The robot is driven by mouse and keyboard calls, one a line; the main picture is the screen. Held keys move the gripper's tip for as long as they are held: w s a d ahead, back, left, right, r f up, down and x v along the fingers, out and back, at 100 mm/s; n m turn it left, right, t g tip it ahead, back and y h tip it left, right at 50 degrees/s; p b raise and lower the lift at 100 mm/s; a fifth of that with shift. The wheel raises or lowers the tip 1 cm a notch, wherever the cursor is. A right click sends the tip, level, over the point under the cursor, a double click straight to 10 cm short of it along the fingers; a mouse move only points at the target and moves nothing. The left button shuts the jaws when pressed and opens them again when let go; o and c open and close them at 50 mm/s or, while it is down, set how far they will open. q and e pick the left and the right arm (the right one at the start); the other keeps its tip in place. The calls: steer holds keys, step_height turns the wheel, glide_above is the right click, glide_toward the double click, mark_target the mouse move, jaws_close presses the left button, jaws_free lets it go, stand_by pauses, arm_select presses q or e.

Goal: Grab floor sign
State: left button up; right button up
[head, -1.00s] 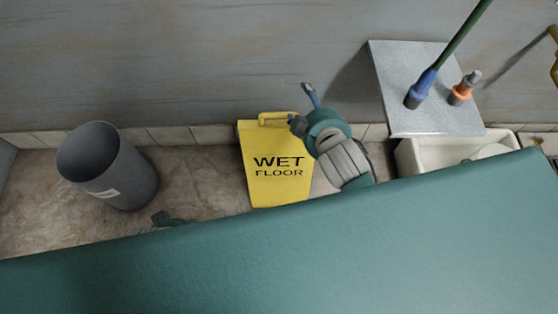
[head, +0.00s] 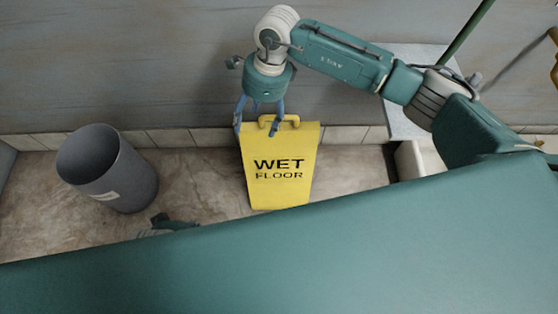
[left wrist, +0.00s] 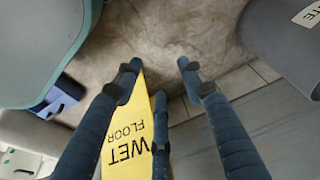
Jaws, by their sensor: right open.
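My right gripper (head: 259,115) is open and points down at the sign's top left. One finger overlaps the handle in the picture; contact is unclear. In the head view, only a dark piece at the teal edge may be the left gripper.
A grey bin (head: 108,170) stands left of the sign, also at the upper right in the left wrist view (left wrist: 285,40). The wall (head: 130,60) is close behind. A grey panel and a white basin (head: 425,158) stand at right, partly behind my right arm.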

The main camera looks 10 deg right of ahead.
mark_target(279, 130)
steer(key=d, duration=0.2)
steer(key=w+d+h, duration=0.1)
steer(key=d, duration=0.1)
steer(key=w+d+h, duration=0.1)
steer(key=d, duration=0.1)
steer(key=shift+r, duration=0.15)
steer(key=shift+h, duration=0.3)
steer(key=f, duration=0.4)
steer(key=shift+d+f+b, duration=0.35)
steer(key=f, duration=0.3)
steer(key=f+b, duration=0.1)
steer(key=f, duration=0.1)
steer(key=shift+s+a+f, duration=0.1)
steer(key=shift+s+f, duration=0.15)
steer(key=shift+s, duration=0.05)
steer(key=shift+f, duration=0.15)
arm_select(q)
steer(key=v, duration=0.3)
steer(key=w+v, duration=0.1)
steer(key=v, duration=0.1)
steer(key=shift+r, duration=0.55)
arm_select(e)
steer(key=shift+w, duration=0.1)
jaws_close()
